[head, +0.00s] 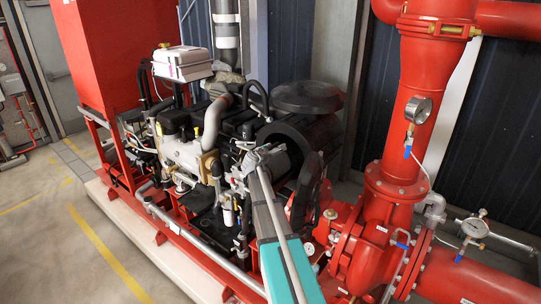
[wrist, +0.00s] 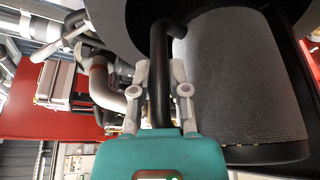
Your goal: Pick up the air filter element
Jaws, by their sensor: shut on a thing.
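A dark cylinder with a grey mesh side (wrist: 240,75), which looks like the air filter element, fills the right of the wrist view. In the head view a dark round disc (head: 307,97) tops a black cylinder at the engine's right; it is probably the same part. My gripper (wrist: 158,80) points at the engine, its grey fingers on either side of a black bent pipe (wrist: 160,62) and shut on it. The mesh cylinder is beside the fingers, not between them. In the head view my gripper (head: 255,158) is small against the engine, and its contact is hard to see.
The engine (head: 190,150) has pipes and hoses close around my gripper. A red pump pipe (head: 405,110) with a pressure gauge (head: 418,109) stands at the right. A red tank (head: 100,50) is at the left. The floor at lower left is clear.

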